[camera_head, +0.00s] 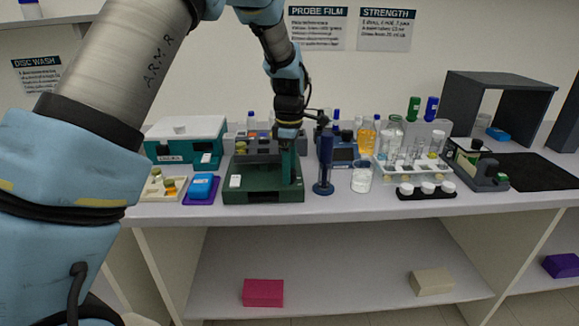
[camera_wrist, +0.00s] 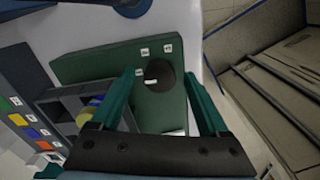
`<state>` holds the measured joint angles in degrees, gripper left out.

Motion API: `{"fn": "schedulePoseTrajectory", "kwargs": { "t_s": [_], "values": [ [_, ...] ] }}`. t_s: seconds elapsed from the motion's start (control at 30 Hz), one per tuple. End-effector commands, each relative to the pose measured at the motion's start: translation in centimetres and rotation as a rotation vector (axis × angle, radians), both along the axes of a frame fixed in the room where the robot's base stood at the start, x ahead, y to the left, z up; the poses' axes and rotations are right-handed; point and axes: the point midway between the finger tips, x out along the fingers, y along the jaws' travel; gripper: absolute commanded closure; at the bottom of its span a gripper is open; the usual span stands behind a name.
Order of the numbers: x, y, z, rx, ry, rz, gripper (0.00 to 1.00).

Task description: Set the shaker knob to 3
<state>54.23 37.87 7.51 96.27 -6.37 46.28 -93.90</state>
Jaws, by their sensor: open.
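The shaker is the dark green box (camera_head: 255,196) on the bench, and it also shows in the wrist view (camera_wrist: 92,68). Its round dark knob (camera_wrist: 160,74) is on the top face, with a white mark near its lower rim. Small white labels sit beside the knob, too small to read surely. My gripper (camera_head: 289,178) points down over the right end of the shaker. In the wrist view its green fingers (camera_wrist: 160,80) are apart, one on each side of the knob. I cannot tell whether they touch it. In the head view my gripper hides the knob.
A grey rack with coloured labels (camera_wrist: 28,115) stands close behind the shaker. A blue upright tool (camera_head: 324,168) stands just right of it, then a beaker (camera_head: 361,180) and a tube rack (camera_head: 412,172). A blue block on a purple tray (camera_head: 201,190) lies left. The bench's front edge is near.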

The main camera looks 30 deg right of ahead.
Motion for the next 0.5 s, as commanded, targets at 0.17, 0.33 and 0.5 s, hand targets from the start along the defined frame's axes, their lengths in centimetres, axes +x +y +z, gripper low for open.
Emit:
{"fn": "schedulePoseTrajectory", "kwargs": {
  "t_s": [0.17, 0.33, 0.5],
  "values": [
    [0.01, 0.0, 0.03, 0.0, 0.0, 0.0, 0.36],
    [0.01, 0.0, 0.05, 0.0, 0.0, 0.0, 0.55],
    [0.01, 0.0, 0.06, 0.0, 0.0, 0.0, 0.75]
  ]
}}
